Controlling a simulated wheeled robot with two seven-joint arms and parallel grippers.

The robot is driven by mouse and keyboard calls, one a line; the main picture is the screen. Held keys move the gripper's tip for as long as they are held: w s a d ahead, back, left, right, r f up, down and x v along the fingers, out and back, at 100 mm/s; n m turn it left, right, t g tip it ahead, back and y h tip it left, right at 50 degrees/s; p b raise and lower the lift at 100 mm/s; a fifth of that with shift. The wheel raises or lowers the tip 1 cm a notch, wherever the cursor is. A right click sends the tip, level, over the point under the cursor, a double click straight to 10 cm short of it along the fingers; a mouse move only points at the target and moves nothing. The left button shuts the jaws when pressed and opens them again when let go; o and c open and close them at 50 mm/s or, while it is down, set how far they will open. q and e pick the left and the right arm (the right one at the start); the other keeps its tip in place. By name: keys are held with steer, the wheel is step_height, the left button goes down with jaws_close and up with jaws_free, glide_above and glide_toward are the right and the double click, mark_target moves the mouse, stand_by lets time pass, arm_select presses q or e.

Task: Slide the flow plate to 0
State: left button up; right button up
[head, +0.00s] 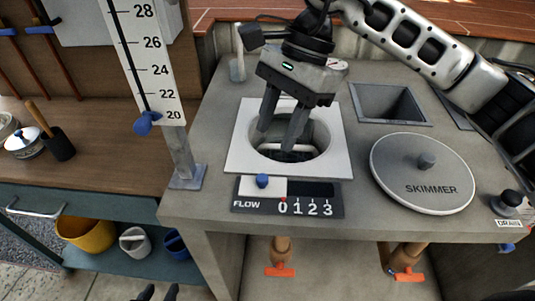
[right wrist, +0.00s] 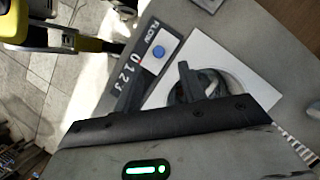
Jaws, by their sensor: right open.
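The flow plate (head: 275,187) is a small white slider with a blue knob (head: 262,181), at the left of its dark track above the FLOW scale (head: 290,208). Its right edge stands near the 0, close to a small red mark. The blue knob also shows in the right wrist view (right wrist: 158,53). My right gripper (head: 280,138) is open and empty, pointing down over the round skimmer opening behind the slider, apart from the knob. Its fingers also show in the right wrist view (right wrist: 158,86). My left gripper (head: 158,293) shows only as two separated dark fingertips at the bottom edge.
The white square frame (head: 240,150) surrounds the round opening. A grey SKIMMER lid (head: 422,174) lies to the right, with a square recess (head: 390,103) behind it. A tall gauge post (head: 182,155) stands at the left. Orange-handled valves (head: 280,270) sit below the counter.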

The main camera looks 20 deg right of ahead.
steer(key=v, duration=0.7)
steer(key=shift+r, duration=0.3)
